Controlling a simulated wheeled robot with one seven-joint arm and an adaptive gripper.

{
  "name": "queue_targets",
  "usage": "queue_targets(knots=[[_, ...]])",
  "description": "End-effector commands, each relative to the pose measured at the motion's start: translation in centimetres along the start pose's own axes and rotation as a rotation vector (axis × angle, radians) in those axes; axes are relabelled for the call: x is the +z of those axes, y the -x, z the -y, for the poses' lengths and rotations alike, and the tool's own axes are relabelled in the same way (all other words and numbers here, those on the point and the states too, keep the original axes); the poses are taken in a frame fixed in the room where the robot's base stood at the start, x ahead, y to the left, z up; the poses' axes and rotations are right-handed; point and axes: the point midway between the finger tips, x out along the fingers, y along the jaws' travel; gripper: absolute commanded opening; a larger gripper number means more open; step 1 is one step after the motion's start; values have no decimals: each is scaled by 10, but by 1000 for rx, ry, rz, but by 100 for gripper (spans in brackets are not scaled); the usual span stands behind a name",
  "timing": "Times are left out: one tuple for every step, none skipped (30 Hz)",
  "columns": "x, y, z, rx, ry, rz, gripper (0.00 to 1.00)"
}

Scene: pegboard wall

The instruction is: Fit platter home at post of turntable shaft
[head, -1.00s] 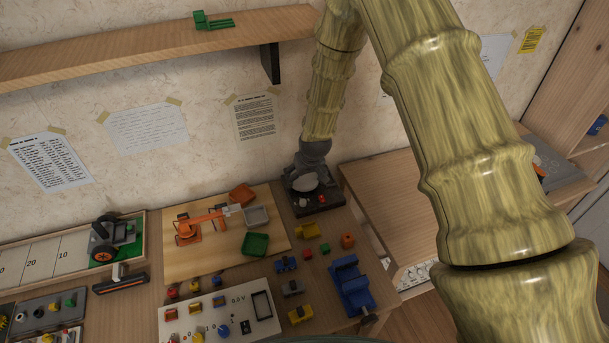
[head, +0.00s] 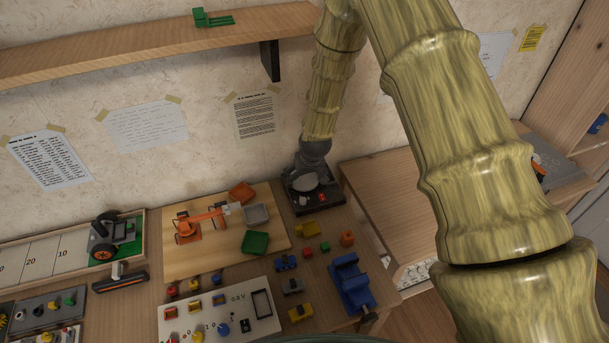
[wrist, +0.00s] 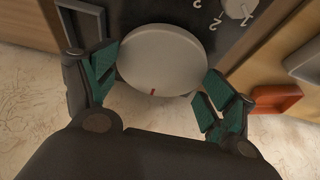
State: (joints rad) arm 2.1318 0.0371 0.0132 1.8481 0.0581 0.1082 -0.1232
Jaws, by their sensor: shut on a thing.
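The platter is a pale grey disc with a small red mark on its rim. It lies between my fingers in the wrist view (wrist: 162,58), and a pale part of it shows in the head view (head: 307,184). My gripper (wrist: 160,86), with green finger pads, is shut on the platter by its sides. The dark turntable base (head: 328,205) is under and around it, and also shows in the wrist view (wrist: 262,22). The shaft post is hidden beneath the platter. I cannot tell whether the platter touches the base or is held just above it.
Red (head: 242,192), grey (head: 257,214) and green (head: 255,243) trays stand left of the turntable. Several small coloured blocks and a blue vise (head: 352,285) lie in front. A wooden shelf (head: 150,48) juts from the wall above. The wall is close behind.

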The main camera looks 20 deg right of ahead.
Motion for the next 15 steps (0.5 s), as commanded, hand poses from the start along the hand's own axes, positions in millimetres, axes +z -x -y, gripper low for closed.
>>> queue_targets(knots=[[0, 0, 0, 0, 0, 0, 60], [0, 0, 0, 0, 0, 0, 60], [0, 0, 0, 0, 0, 0, 60], [0, 0, 0, 0, 0, 0, 60], [0, 0, 0, 0, 0, 0, 60], [0, 0, 0, 0, 0, 0, 60], [0, 0, 0, 0, 0, 0, 87], [0, 0, 0, 0, 0, 0, 93], [0, 0, 0, 0, 0, 0, 100], [0, 0, 0, 0, 0, 0, 100], [0, 0, 0, 0, 0, 0, 100], [0, 0, 0, 0, 0, 0, 100], [0, 0, 0, 0, 0, 0, 100], [0, 0, 0, 0, 0, 0, 100], [0, 0, 0, 0, 0, 0, 100]])
